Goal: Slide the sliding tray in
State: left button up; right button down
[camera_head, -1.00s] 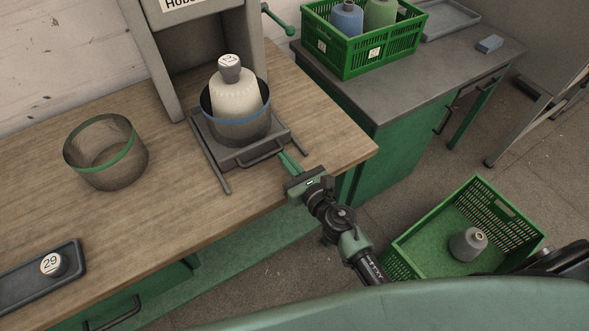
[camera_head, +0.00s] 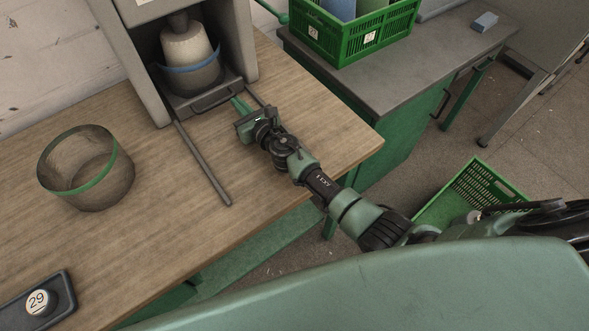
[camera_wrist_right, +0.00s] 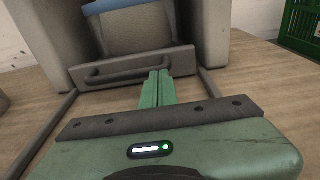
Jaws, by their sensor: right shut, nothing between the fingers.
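The sliding tray (camera_head: 196,102) sits inside the grey machine (camera_head: 134,62), its front edge and handle (camera_head: 214,97) near the opening. On it stands a cup with a blue rim (camera_head: 191,78) holding a cream cone (camera_head: 186,46). My right gripper (camera_head: 238,104) is shut and empty, its fingertips at the tray front beside the handle. The right wrist view shows the green fingertips (camera_wrist_right: 158,75) close against the tray front (camera_wrist_right: 125,72); whether they touch is hard to tell. The rails (camera_head: 203,165) stick out bare over the table. My left gripper is out of view.
A mesh cup with a green rim (camera_head: 92,185) stands at the left on the wooden table (camera_head: 150,240). A dark tray with a "29" knob (camera_head: 38,303) lies front left. Green crates stand on the side bench (camera_head: 368,45) and floor (camera_head: 480,190).

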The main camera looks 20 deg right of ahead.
jog(key=shift+w+a, duration=0.15)
jog(key=shift+w, duration=0.3)
jog(key=shift+r, duration=0.25)
jog(key=shift+w+r, duration=0.1)
jog(key=shift+r, duration=0.1)
jog(key=shift+s+p, duration=0.35)
jog(key=shift+s, duration=0.05)
jog(key=v, duration=0.2)
jog(key=p+v, duration=0.1)
jog(key=v, duration=0.1)
jog(key=p+v, duration=0.1)
jog(key=v, duration=0.2)
jog(key=shift+f, duration=0.3)
jog(key=shift+s+f, duration=0.1)
jog(key=shift+s, duration=0.1)
jog(key=shift+f, duration=0.1)
